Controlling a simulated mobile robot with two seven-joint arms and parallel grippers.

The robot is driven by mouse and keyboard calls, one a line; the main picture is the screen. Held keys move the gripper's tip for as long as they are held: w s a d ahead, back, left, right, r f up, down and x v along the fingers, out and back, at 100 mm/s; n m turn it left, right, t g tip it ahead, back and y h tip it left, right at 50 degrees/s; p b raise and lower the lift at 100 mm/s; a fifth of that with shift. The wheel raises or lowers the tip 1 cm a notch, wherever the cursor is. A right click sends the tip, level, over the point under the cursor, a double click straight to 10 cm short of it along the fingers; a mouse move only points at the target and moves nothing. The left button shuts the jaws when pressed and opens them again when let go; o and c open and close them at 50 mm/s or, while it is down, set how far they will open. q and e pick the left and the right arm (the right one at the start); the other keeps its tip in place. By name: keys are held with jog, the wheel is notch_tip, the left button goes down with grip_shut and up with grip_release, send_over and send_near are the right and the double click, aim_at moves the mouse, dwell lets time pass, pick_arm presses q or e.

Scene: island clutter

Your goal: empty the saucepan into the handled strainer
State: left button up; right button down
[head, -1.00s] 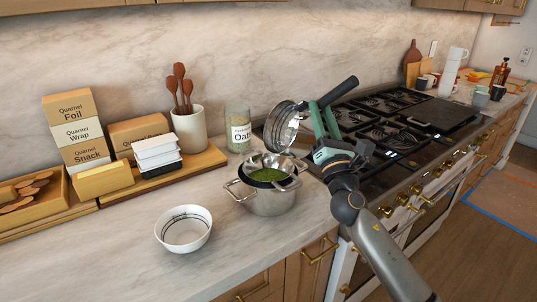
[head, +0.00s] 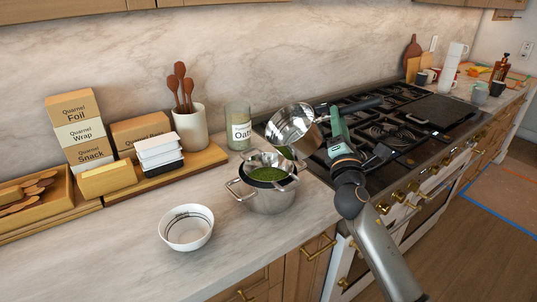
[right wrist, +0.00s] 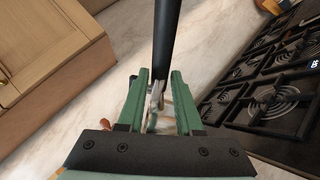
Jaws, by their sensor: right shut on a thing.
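The saucepan (head: 291,130) is shiny steel with a long dark handle (head: 360,106). It is held in the air behind and above the strainer, its mouth partly facing me. My right gripper (head: 335,116) is shut on the handle near the pan. In the right wrist view the dark handle (right wrist: 168,40) rises from between the green fingers, with a metal part below. The metal strainer (head: 256,160) rests on a steel two-handled pot (head: 268,203). Green contents (head: 267,174) lie in the strainer. The saucepan's inner bottom is not clear. My left gripper is out of view.
A white bowl (head: 186,229) stands on the counter at front left. The gas stove (head: 405,120) lies to the right.

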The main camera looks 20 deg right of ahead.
jog(key=shift+r, duration=0.15)
jog(key=f+m, duration=0.1)
jog(key=d+f+m+g+p, duration=0.1)
jog(key=m, duration=0.1)
jog(key=d+f+m+g+h+p, duration=0.1)
jog(key=shift+w+f+m, duration=0.2)
jog(key=shift+f+m, duration=0.05)
jog(key=shift+m, duration=0.05)
jog(key=f+m, duration=0.1)
jog(key=f+m+g, duration=0.1)
jog(key=f+g, duration=0.1)
jog(key=shift+d+f+m, duration=0.25)
jog(key=shift+d+m, duration=0.05)
jog(key=shift+m, duration=0.1)
